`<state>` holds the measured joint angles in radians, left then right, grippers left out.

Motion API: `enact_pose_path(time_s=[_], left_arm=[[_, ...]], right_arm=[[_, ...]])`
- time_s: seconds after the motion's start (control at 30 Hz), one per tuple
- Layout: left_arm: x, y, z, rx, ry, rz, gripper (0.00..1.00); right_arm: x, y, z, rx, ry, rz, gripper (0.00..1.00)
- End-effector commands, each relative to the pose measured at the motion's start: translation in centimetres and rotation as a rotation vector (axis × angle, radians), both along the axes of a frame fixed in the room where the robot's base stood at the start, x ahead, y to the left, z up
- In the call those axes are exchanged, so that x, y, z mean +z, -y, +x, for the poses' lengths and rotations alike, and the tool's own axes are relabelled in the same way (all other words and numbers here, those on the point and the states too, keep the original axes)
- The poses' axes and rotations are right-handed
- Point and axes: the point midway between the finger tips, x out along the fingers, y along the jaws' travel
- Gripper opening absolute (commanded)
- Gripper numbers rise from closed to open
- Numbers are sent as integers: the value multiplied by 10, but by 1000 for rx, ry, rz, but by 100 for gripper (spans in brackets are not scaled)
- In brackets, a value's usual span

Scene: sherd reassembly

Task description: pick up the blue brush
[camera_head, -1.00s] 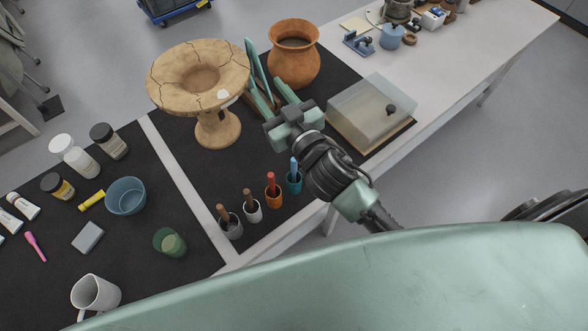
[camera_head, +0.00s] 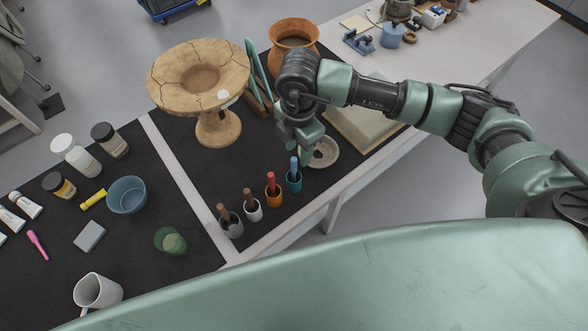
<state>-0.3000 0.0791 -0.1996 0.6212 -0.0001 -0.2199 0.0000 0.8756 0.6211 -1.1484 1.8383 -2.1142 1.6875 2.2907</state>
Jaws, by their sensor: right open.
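The blue brush (camera_head: 294,164) stands handle-up in a teal cup (camera_head: 294,184), the rightmost of the brush cups at the table's front edge. My right gripper (camera_head: 301,148) points down just above and behind the brush, close to its top. It is open, with nothing seen between its fingers. From this angle I cannot tell whether a finger touches the brush. My left gripper is not in view.
Beside the teal cup stand an orange cup (camera_head: 273,197) with a red brush, then a white and a grey cup with brown brushes. A round dish (camera_head: 323,152) lies right of the gripper. A cracked pedestal bowl (camera_head: 217,128) and an orange pot (camera_head: 291,34) stand behind.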

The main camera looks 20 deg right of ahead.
Motion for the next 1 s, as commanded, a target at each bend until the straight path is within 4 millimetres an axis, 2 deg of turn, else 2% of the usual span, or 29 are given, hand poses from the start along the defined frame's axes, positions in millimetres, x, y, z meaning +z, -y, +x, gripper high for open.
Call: enact_pose_path(time_s=[0.27,0.4,0.5,0.8,0.83,0.97,1.0], left_arm=[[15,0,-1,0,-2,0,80],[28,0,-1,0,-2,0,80],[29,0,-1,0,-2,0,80],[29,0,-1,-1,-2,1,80],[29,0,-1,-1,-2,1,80],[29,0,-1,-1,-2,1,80],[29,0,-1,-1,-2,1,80]], right_arm=[[-29,-4,1,0,-6,1,40],[-49,-9,4,2,-6,1,40],[-64,-8,4,2,-6,2,40],[-73,-9,5,4,-3,4,40],[-73,-9,5,4,-3,4,37],[-73,-9,5,4,-3,5,1],[-73,-9,5,4,-3,5,0]])
